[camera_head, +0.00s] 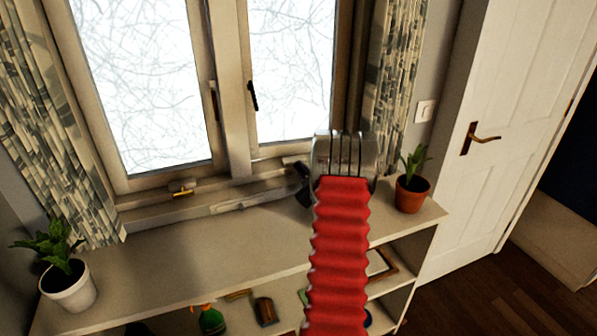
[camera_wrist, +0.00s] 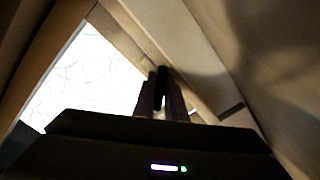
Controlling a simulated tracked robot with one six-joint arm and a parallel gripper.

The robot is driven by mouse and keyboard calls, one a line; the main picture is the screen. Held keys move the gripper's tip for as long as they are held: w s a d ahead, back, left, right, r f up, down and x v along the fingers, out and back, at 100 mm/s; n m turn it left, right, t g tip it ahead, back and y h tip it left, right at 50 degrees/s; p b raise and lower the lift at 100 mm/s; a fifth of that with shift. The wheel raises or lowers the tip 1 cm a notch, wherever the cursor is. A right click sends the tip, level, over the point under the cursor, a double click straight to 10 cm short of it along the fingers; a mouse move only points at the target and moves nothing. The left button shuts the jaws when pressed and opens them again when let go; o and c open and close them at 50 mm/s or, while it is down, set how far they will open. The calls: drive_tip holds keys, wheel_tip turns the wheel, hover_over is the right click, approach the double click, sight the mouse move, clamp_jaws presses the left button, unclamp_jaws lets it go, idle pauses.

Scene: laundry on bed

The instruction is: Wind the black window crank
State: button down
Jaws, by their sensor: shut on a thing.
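The black window crank (camera_wrist: 162,74) shows in the wrist view as a dark upright piece between the two fingertips. My gripper (camera_wrist: 161,92) is shut on it, close to the window frame. In the head view my red-sleeved arm with its silver wrist reaches over the shelf top to the window's lower right. A dark shape shows just left of the wrist, at the sill; I cannot tell there which part is gripper and which is crank. The wrist hides most of that spot. The window (camera_head: 290,70) looks closed, and a black handle (camera_head: 253,96) sits on its middle frame.
A plant in a terracotta pot (camera_head: 412,194) stands close to the right of my wrist. A plant in a white pot (camera_head: 68,287) stands far left on the shelf top (camera_head: 200,258). Patterned curtains (camera_head: 394,85) hang on both sides. A green bottle (camera_head: 211,320) stands below.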

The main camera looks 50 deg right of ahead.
drive_tip(key=shift+s+f, duration=0.15)
drive_tip(key=shift+f, duration=0.25)
drive_tip(key=c, duration=2.1)
unclamp_jaws()
drive_tip(key=o, duration=0.3)
drive_tip(key=shift+r, duration=0.15)
drive_tip(key=v, duration=1.3)
drive_tip(key=shift+s+a, duration=0.2)
drive_tip(key=shift+s, duration=0.05)
